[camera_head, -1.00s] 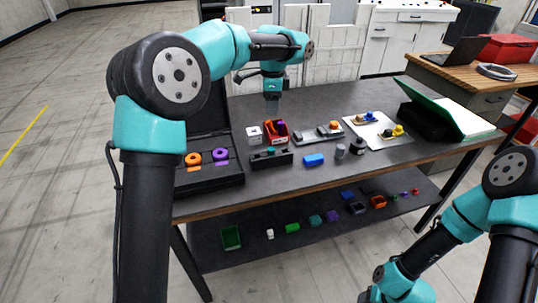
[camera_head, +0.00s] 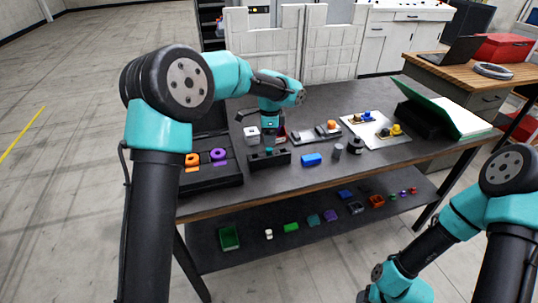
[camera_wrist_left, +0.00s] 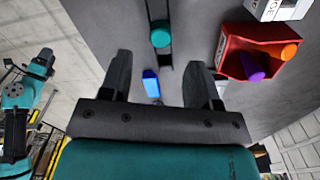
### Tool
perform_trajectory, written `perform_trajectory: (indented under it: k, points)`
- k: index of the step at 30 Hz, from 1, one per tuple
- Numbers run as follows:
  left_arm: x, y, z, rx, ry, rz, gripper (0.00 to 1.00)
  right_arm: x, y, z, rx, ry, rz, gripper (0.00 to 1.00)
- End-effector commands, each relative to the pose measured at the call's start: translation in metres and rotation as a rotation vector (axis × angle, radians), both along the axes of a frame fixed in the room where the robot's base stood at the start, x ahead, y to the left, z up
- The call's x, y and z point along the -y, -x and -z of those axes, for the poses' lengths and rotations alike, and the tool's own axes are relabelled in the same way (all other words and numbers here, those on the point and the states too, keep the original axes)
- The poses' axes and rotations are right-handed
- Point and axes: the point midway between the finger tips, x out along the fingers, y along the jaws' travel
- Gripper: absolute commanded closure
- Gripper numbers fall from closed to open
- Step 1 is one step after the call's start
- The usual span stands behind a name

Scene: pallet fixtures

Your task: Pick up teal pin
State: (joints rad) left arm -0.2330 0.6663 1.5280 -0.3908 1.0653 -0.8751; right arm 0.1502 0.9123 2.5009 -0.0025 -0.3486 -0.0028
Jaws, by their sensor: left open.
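The teal pin (camera_wrist_left: 160,37) stands in a slot of the black fixture block (camera_wrist_left: 166,75) in the left wrist view, its round top facing the camera. In the head view the pin (camera_head: 269,149) is a small teal spot in the block (camera_head: 283,158) at the table's front left. My left gripper (camera_head: 269,140) points down just above it. In the left wrist view the two dark fingers of my left gripper (camera_wrist_left: 159,62) are spread and empty, with the pin beyond them, between their lines. My right arm shows at the lower right, but its gripper is not in view.
A red bin (camera_wrist_left: 238,45) with purple and orange pins stands close beside the block, near a white box (camera_head: 251,134). A blue block (camera_head: 311,159) and grey cylinder (camera_head: 337,150) lie right. A black case (camera_head: 214,182) with orange and purple rings is left.

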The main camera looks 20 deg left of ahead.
Motion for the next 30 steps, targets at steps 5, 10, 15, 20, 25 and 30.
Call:
perform_trajectory:
  k: [5,10,15,20,25,30]
  points:
    - [0.0,0.0,0.0,0.0,0.0,0.0,0.44,0.0,0.0,0.0,0.0,0.0,0.0,0.45]
    - [0.0,0.0,0.003,-0.001,-0.001,0.0,0.44,0.0,0.0,0.0,0.0,0.0,0.0,0.45]
    - [-0.003,0.001,0.02,-0.001,-0.002,0.0,0.44,0.0,0.0,0.0,0.0,0.0,0.0,0.45]
    - [-0.003,0.001,0.042,-0.003,-0.001,0.0,0.44,0.0,0.0,0.0,0.0,0.0,0.0,0.45]
    - [-0.003,0.001,0.052,0.0,-0.001,0.0,0.44,0.0,0.0,0.0,0.0,0.0,0.0,0.45]
    - [-0.003,0.001,0.052,0.0,0.0,0.0,0.44,0.0,0.0,0.0,0.0,0.0,0.0,0.45]
